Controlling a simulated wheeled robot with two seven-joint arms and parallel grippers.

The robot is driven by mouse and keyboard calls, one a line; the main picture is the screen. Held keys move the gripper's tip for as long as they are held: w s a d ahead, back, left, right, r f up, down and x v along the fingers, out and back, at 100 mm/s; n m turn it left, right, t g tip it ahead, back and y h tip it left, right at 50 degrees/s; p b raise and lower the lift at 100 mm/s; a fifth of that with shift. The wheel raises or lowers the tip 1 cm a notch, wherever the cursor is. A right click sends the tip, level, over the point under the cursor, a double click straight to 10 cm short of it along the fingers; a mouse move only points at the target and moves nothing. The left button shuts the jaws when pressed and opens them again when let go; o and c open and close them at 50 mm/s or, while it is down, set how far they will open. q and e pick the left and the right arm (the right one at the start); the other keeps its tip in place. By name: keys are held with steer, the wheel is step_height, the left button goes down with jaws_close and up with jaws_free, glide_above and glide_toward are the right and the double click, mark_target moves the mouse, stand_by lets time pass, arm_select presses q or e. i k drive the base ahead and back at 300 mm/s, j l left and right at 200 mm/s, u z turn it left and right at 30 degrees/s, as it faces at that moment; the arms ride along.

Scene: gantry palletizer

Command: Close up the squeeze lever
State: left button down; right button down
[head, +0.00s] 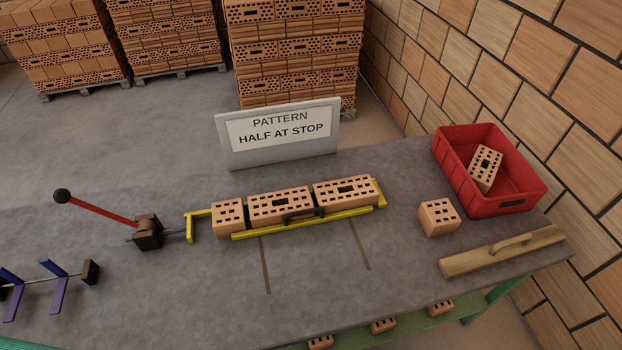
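The squeeze lever (100,209) is a red rod with a black ball knob, leaning up to the left from a dark block (147,232) on the table. A thin rod runs right from the block to a yellow pusher bracket (190,227). Right of the bracket is a row of bricks: a half brick (228,217), then two full bricks (272,205) (346,191). I cannot tell whether the bracket touches the half brick. A yellow rail (300,224) runs along the front, with a yellow stop (380,194) at the right end. Neither gripper is in view.
A sign (280,134) reading "PATTERN HALF AT STOP" stands behind the row. Right are a loose half brick (438,217), a red crate (515,200) holding a brick, and a wooden float (470,263). A blue-pronged tool (50,279) lies front left. The front middle is clear.

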mark_target(61, 196)
steer(key=u, duration=1.6)
steer(key=k+j, duration=0.05)
